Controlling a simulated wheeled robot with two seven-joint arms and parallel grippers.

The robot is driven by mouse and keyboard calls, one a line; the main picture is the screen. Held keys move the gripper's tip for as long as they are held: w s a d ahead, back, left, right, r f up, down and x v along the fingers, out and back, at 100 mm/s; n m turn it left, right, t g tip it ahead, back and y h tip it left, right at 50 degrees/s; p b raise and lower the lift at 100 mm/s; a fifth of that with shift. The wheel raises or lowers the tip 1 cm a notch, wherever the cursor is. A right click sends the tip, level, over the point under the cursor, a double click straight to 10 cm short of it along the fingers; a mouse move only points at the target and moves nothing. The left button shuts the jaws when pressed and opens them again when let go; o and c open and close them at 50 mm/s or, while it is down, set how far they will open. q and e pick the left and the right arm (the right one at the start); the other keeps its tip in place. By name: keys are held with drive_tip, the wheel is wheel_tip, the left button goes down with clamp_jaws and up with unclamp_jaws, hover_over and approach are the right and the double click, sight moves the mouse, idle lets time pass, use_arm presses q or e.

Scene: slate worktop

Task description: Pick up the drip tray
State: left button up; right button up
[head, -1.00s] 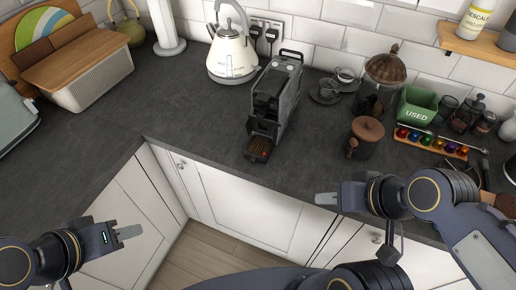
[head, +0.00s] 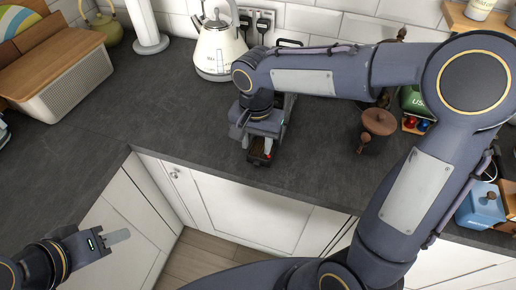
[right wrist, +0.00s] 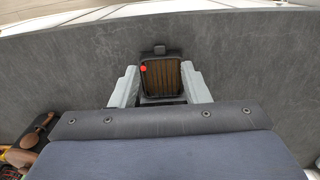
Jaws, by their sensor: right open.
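The drip tray (head: 260,157) is at the front foot of the coffee machine, near the worktop's front edge. In the right wrist view the drip tray (right wrist: 162,78) shows a brown slatted top, a dark rim, a dark front tab and a small red spot. My right gripper (head: 258,140) is over it, and the wrist view shows its open fingers (right wrist: 160,72) on either side of the tray. I cannot tell whether they touch it. My left gripper (head: 112,240) is empty at lower left, seen side-on, so its opening is unclear.
My right arm covers most of the coffee machine (head: 285,118). A cream kettle (head: 216,50) stands behind it to the left. The worktop (head: 165,105) left of the machine is clear.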

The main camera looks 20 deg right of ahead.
sight(256, 164)
wheel_tip(256, 164, down, 7)
drive_tip(key=shift+s+f+p, duration=0.15)
drive_tip(key=shift+f+p, duration=0.05)
drive_tip(key=shift+p, duration=0.35)
clamp_jaws()
